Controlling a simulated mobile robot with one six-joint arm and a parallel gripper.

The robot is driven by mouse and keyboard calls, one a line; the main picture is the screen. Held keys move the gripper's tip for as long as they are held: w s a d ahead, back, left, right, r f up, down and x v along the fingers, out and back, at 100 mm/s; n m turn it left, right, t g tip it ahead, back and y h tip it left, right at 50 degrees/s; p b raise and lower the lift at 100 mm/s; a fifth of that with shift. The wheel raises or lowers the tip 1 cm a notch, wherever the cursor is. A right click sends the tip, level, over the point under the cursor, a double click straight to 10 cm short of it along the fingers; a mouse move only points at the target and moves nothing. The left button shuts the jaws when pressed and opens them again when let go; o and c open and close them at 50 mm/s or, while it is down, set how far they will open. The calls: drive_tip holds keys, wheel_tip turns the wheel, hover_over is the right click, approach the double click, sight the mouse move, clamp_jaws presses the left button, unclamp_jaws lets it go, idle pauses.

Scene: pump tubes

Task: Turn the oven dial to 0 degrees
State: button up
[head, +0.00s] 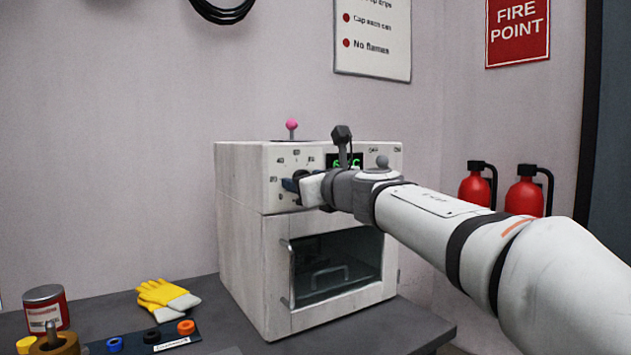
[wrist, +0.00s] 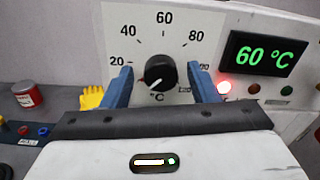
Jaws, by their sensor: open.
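The oven (head: 240,245) is a pale box on the bench, with its dial high on the front. In the wrist view the black dial (wrist: 160,71) sits on a white face with marks including 20, 40, 60 and 80. A white line on the dial seems to point to the lower left, below the 20 mark. My gripper (wrist: 159,68) is open, with one blue finger on each side of the dial; I cannot tell whether they touch it. In the head view my gripper (head: 294,184) hides the dial.
The green display (wrist: 260,54) reads 60 °C, with a lit red lamp (wrist: 224,87) beside the right finger. A pink-knobbed lever (head: 291,126) stands on the oven. Yellow gloves (head: 166,297) and a red can (head: 46,308) lie to the left.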

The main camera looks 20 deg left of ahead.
drive_tip(key=v, duration=0.7)
drive_tip(key=shift+s+d, duration=0.25)
drive_tip(key=shift+d, duration=0.05)
